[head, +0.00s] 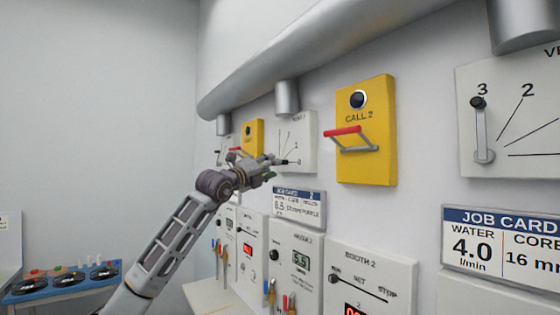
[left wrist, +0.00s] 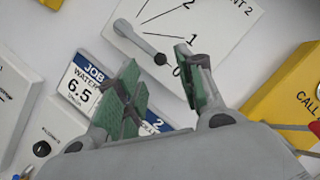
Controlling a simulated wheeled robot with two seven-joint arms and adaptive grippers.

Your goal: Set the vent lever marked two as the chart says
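The white vent 2 panel (head: 306,132) is on the wall in the head view, partly hidden by my left gripper. In the left wrist view, this panel (left wrist: 222,35) reads "NT 2" and has scale lines. Its grey vent lever (left wrist: 140,42) has a dark knob and points at 0. My left gripper (head: 277,161) is in front of the panel's lower part. In the left wrist view, the left gripper (left wrist: 163,88) has its two green-padded fingers apart, with nothing between them. The lever knob appears just beyond the gap; I cannot tell whether they touch. My right gripper is not in view.
A job card (head: 299,208) marked 2 hangs below; it reads water 6.5 in the wrist view (left wrist: 85,85). A yellow call 2 box (head: 365,165) with a red-gripped handle is to the right. Another vent panel (head: 520,90) has its lever at 3. A pipe (head: 300,65) runs above.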

